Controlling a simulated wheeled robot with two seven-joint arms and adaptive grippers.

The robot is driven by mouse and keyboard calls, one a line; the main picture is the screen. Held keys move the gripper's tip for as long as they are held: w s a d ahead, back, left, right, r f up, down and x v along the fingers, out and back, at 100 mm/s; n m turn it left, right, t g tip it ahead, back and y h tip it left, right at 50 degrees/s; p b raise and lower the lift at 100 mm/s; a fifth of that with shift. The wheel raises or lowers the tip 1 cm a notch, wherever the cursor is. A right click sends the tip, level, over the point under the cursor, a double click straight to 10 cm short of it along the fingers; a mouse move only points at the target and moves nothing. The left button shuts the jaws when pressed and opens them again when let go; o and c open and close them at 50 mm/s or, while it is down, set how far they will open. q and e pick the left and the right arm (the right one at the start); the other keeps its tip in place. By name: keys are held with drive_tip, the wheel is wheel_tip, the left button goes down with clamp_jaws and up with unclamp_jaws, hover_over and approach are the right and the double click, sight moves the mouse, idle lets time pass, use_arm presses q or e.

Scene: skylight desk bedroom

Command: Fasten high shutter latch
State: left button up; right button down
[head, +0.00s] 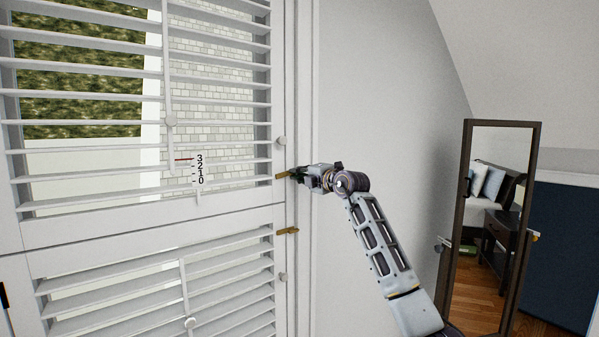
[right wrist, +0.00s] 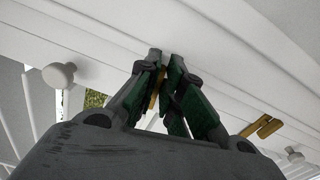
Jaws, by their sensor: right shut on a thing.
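The high shutter latch (head: 282,177) is a small brass bar at the right edge of the upper white louvred shutter (head: 100,226). It lies roughly level, with its left end showing past my fingers. My right gripper (head: 294,174) comes from the right and is shut on the latch. In the right wrist view, the green-padded fingers (right wrist: 165,82) close around the latch (right wrist: 155,90), which shows as a thin brass strip between them and is partly hidden. My left gripper is not in view.
A second brass latch (head: 287,231) is on the lower shutter, just below. A white knob (head: 281,141) is above the high latch, another (head: 282,277) below. A dark-framed standing mirror (head: 497,225) is at right. The plain wall (head: 385,80) beside the frame is clear.

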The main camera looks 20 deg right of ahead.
drive_tip(key=shift+f+m+p, duration=0.1)
drive_tip(key=shift+m+p, duration=0.25)
drive_tip(key=shift+m, duration=0.55)
drive_tip(key=c, duration=1.6)
unclamp_jaws()
drive_tip(key=shift+o, duration=0.2)
drive_tip(key=shift+s+d, duration=0.1)
drive_tip(key=shift+s, duration=0.1)
drive_tip(key=v, duration=1.1)
drive_tip(key=shift+s, duration=0.3)
drive_tip(key=shift+d, duration=0.1)
